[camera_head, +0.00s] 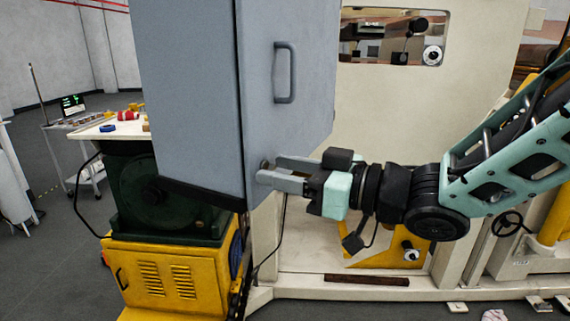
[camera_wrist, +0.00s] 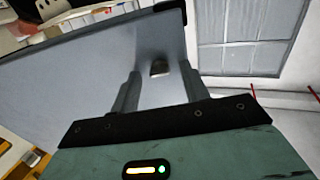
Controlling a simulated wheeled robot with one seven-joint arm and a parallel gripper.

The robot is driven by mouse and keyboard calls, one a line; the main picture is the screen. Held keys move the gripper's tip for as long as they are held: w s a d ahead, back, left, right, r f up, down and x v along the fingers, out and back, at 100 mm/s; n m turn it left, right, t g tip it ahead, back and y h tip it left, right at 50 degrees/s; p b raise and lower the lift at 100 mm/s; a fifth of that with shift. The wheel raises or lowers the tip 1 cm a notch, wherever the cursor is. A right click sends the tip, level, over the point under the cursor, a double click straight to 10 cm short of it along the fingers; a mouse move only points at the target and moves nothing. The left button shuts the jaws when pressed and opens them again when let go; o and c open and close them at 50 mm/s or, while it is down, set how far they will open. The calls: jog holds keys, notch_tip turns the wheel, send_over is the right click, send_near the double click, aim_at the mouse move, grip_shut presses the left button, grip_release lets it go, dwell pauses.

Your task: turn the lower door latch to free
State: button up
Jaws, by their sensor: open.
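The grey-blue cabinet door (camera_head: 285,130) carries a vertical handle (camera_head: 284,73) on its upper part. The lower door latch (camera_head: 265,164) is a small dark knob low on the door, at the tips of my gripper (camera_head: 268,172). In the wrist view the latch (camera_wrist: 159,69) shows as a small dark piece on the grey panel. It lies between and just beyond the two fingers of my gripper (camera_wrist: 158,82). The fingers are open and spread on either side of it. I cannot tell whether they touch it, or which way the latch is turned.
Below the cabinet stand a dark green machine (camera_head: 165,195) and a yellow base (camera_head: 170,275). A cream machine frame (camera_head: 420,110) with a window is behind my arm. A cart with a laptop (camera_head: 72,105) is at the far left. Open floor lies at the left.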

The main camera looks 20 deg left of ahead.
jog(key=shift+c, duration=0.3)
jog(key=c, duration=0.9)
jog(key=shift+f+n+b, duration=0.1)
jog(key=shift+n+b, duration=0.3)
jog(key=shift+b, duration=0.4)
jog(key=shift+n+b, duration=8.6)
jog(key=shift+b, duration=2.25)
